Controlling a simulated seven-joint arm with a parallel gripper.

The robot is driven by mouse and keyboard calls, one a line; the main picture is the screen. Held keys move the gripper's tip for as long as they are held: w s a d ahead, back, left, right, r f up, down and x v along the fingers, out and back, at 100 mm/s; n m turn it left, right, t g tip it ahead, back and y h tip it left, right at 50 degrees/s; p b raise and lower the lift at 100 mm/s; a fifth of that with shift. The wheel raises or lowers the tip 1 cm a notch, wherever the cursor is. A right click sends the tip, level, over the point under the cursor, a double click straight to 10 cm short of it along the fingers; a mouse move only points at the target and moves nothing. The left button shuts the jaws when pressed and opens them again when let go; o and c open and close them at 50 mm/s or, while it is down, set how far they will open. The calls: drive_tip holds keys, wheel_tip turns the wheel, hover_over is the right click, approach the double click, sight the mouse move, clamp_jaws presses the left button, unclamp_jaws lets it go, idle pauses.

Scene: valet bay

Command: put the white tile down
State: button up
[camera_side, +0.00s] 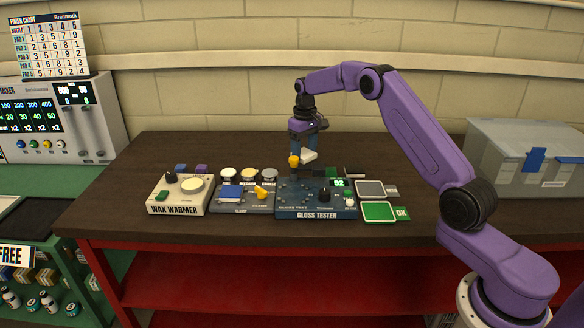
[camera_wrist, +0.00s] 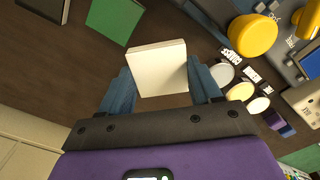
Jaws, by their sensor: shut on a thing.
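The white tile (camera_wrist: 158,68) is a square slab held between the two blue fingers of my gripper (camera_wrist: 160,88) in the wrist view. In the side view the white tile (camera_side: 309,156) shows just below my gripper (camera_side: 305,150), above the gloss tester (camera_side: 316,203) and toward its back. The tile looks raised off the table (camera_side: 150,150), slightly tilted. The gripper is shut on it. A yellow knob-like part (camera_side: 294,160) of the tester stands close to the left of the tile.
The wax warmer (camera_side: 178,194) and a clamp unit (camera_side: 243,197) stand left of the tester. Several round pots (camera_side: 249,174) sit behind them. The table's back left is clear. A grey case (camera_side: 525,152) stands far right.

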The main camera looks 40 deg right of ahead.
sight(304, 153)
drive_tip(key=shift+f, duration=3.05)
drive_tip(key=shift+f, duration=0.1)
drive_tip(key=o, duration=1.1)
wheel_tip(304, 153, up, 12)
drive_tip(key=shift+a+r, duration=0.1)
drive_tip(key=shift+r, duration=0.05)
